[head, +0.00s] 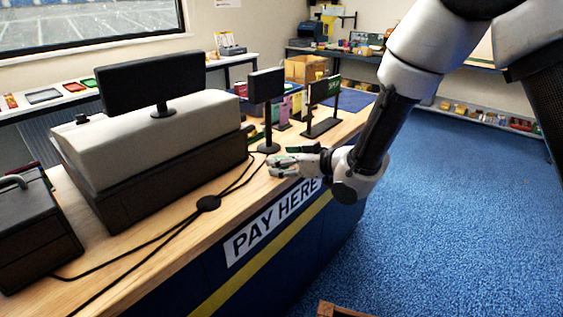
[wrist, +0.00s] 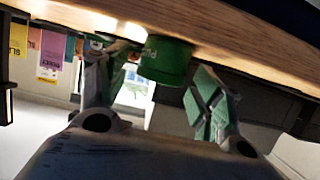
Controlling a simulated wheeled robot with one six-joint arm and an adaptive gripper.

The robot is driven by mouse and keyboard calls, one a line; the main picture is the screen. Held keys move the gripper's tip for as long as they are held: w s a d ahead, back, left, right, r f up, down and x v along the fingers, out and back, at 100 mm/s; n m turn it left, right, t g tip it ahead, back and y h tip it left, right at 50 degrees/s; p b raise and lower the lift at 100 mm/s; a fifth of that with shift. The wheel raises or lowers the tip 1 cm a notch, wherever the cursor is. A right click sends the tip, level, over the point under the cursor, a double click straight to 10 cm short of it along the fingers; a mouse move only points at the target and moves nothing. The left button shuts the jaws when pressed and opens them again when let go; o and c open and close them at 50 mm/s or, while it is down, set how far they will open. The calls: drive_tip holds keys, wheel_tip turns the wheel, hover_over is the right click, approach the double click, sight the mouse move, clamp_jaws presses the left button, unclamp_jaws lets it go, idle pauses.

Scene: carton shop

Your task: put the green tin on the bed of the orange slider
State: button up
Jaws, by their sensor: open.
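The green tin (wrist: 165,62) shows in the wrist view against the wooden counter edge, and that picture looks upside down. My gripper (wrist: 158,68) is open, with one finger on each side of the tin. I cannot tell whether either finger touches it. In the head view my gripper (head: 293,161) is low over the counter's front edge, above the PAY HERE sign. There I cannot tell the tin apart from the fingers. I cannot make out the orange slider in either view.
The wooden counter (head: 165,225) carries a till (head: 150,150), a small screen (head: 267,86) and a sign stand (head: 323,95) close to my gripper. Black cables (head: 208,203) lie across it. A cardboard box (head: 306,68) stands behind. Blue carpet (head: 440,220) is clear at right.

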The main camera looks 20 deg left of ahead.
drive_tip(key=v, duration=1.1)
drive_tip(key=shift+f, duration=0.1)
